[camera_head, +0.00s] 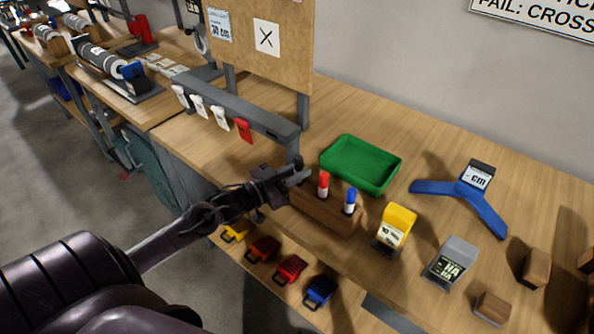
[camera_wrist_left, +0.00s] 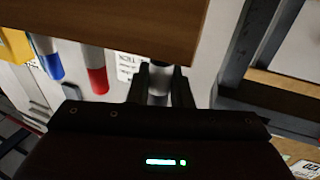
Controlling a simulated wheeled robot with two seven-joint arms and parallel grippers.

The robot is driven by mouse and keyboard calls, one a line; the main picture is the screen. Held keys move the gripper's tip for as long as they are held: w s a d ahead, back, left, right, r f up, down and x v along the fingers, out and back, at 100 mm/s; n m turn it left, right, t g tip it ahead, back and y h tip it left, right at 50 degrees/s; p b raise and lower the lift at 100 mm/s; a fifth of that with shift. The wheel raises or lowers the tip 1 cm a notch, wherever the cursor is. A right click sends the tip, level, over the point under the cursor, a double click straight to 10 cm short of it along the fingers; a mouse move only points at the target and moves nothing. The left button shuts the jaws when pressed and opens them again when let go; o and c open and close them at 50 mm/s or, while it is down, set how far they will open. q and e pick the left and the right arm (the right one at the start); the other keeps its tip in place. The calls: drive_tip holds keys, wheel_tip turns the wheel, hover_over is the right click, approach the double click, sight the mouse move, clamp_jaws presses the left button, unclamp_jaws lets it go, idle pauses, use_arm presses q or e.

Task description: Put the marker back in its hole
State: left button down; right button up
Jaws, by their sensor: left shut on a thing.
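The wooden marker block (camera_head: 332,212) stands near the front edge of the bench. A red marker (camera_head: 323,186) and a blue marker (camera_head: 350,201) stand upright in it. My left gripper (camera_head: 298,176) is at the block's left end, left of the red marker. In the left wrist view my gripper (camera_wrist_left: 159,88) is shut on a pale grey-white marker (camera_wrist_left: 158,76), mostly hidden between the fingers. The block (camera_wrist_left: 120,22) shows close beside it, with the red marker (camera_wrist_left: 95,72). I cannot tell whether the held marker is in a hole. My right gripper is out of view.
A green tray (camera_head: 361,165) is behind the block. A yellow device (camera_head: 395,229), a grey device (camera_head: 452,264) and a blue three-armed stand (camera_head: 484,209) are to the right. A grey rail with tags (camera_head: 245,110) is at the left.

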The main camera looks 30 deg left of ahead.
use_arm(q)
drive_tip(key=shift+f, duration=0.35)
drive_tip(key=c, duration=1.2)
unclamp_jaws()
drive_tip(key=shift+c, duration=0.2)
drive_tip(key=shift+s+a+f, duration=0.1)
drive_tip(key=shift+s+a, duration=0.1)
drive_tip(key=shift+s, duration=0.25)
drive_tip(key=v, duration=0.6)
drive_tip(key=shift+s+a+b, duration=0.15)
drive_tip(key=shift+s+b, duration=0.25)
